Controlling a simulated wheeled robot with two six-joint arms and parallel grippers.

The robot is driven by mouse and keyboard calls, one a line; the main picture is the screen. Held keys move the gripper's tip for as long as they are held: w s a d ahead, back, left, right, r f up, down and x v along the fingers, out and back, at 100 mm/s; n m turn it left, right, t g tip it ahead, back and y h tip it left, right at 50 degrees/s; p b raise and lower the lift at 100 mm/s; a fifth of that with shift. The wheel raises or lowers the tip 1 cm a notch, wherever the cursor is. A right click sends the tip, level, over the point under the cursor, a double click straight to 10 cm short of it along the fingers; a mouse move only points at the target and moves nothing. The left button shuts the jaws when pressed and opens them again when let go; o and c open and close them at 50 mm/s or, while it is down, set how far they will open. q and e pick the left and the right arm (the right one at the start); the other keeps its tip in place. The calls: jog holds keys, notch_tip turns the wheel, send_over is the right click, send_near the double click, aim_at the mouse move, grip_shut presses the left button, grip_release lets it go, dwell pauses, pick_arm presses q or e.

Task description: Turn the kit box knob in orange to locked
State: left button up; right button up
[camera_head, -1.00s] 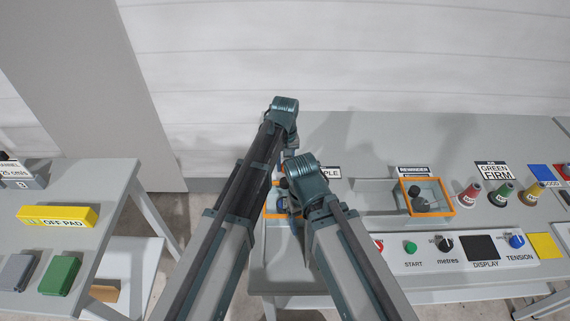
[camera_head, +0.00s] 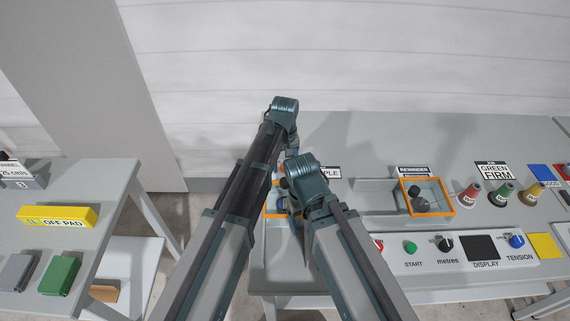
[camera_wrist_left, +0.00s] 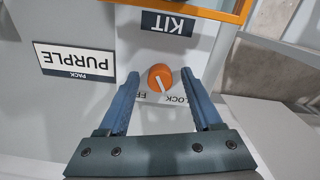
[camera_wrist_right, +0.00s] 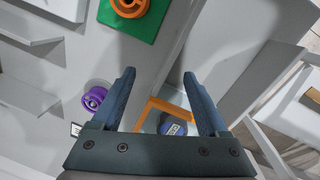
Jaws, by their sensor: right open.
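The orange kit box knob (camera_wrist_left: 161,77) shows in the left wrist view, with a white pointer line aimed between the LOCK label (camera_wrist_left: 177,99) and a partly hidden label beginning with F. The KIT label (camera_wrist_left: 168,23) is upside down above it. My left gripper (camera_wrist_left: 160,82) is open, with one finger on each side of the knob and visible gaps to both. My right gripper (camera_wrist_right: 160,80) is open and empty above an orange-edged box (camera_wrist_right: 150,108) holding a blue-topped item (camera_wrist_right: 173,128). In the head view my arms hide the knob and most of both grippers.
A PURPLE pack label (camera_wrist_left: 75,60) lies beside the knob. The right wrist view shows a purple spool (camera_wrist_right: 94,98) and a green pad (camera_wrist_right: 128,22). In the head view, another orange-framed box (camera_head: 445,208) and a control panel (camera_head: 400,262) are at right.

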aim_at(285, 165)
pick_arm(q)
jog(key=shift+r, duration=0.15)
pick_arm(e)
jog(key=shift+r, duration=0.1)
pick_arm(q)
notch_tip(285, 165, up, 14)
jog(key=p, duration=1.4)
jog(key=shift+f, duration=0.2)
pick_arm(e)
notch_tip(285, 165, up, 14)
jog(key=shift+f, duration=0.2)
pick_arm(q)
jog(key=s+a+m, duration=0.3)
jog(key=s+a, duration=1.3)
jog(key=a, duration=0.1)
jog(key=s+d+m+y, duration=0.1)
jog(key=s+d+m, duration=0.2)
jog(key=s+d, duration=0.3)
jog(key=d, duration=0.4)
jog(key=shift+d+m, duration=0.3)
jog(key=shift+d, duration=0.1)
